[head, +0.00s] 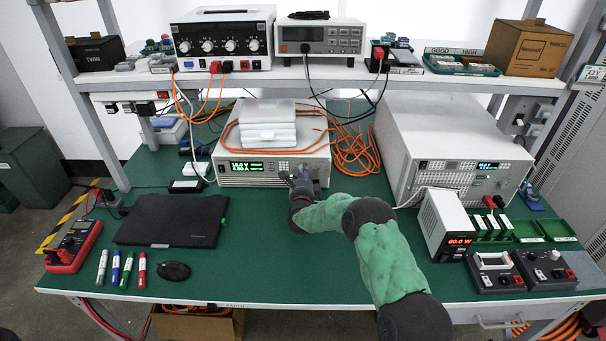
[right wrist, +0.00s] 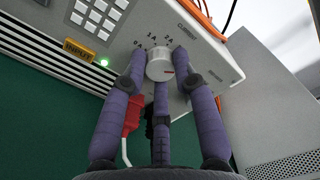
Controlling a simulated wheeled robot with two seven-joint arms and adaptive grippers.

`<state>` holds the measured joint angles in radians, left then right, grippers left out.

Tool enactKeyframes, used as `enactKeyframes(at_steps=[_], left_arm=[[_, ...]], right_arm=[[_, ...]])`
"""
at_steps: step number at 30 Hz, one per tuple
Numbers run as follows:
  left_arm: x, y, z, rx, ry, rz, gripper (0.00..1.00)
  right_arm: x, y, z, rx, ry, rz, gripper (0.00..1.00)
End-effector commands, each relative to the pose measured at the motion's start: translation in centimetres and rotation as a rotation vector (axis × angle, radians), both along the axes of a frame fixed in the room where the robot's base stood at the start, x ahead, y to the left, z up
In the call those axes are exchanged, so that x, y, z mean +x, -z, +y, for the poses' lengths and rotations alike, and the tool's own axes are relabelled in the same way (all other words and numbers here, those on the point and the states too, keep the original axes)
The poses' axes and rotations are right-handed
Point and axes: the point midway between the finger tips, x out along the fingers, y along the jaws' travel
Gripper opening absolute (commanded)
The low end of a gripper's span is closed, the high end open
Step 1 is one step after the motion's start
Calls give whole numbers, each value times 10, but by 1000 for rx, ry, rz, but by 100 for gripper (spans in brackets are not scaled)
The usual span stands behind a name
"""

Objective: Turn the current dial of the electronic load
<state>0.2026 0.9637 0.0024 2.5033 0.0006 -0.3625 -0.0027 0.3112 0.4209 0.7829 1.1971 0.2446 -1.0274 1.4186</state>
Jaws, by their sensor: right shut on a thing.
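The electronic load is the beige unit (head: 262,181) with a green display at the middle back of the bench. Its front panel (right wrist: 118,27) fills the upper right wrist view, tilted. The white round current dial (right wrist: 160,70) sits there under printed marks 0 A, 1 A and 2 A. My right gripper (head: 302,184) is at the right end of the unit's front. In the right wrist view my gripper's fingers (right wrist: 160,62) are closed around the dial, one on each side and one below. The dial is mostly hidden in the head view. My left gripper is out of view.
A red plug with a cable (right wrist: 132,112) is close beside the left finger. A larger grey unit (head: 440,140) stands right. A closed laptop (head: 172,220) lies left. The front middle bench is clear.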

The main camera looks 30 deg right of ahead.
Motion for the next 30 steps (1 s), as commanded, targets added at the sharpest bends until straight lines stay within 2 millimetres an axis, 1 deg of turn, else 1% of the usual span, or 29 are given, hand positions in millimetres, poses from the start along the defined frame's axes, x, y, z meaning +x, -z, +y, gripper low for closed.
enactKeyframes(at_steps=[1,6,7,9,19,22,26,30], left_arm=[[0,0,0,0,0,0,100],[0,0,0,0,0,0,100],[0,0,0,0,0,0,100],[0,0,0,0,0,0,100],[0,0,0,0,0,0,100],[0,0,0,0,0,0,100],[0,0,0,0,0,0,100],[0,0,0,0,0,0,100]], right_arm=[[1,3,4,1,-8,6,0],[1,3,4,0,-8,6,0],[1,3,4,0,-8,6,38],[1,2,4,-1,-8,5,53],[0,0,2,-2,-2,1,53],[-4,0,4,-1,-3,2,53],[-17,0,12,-2,-4,3,53],[-39,0,26,-2,-5,3,53]])
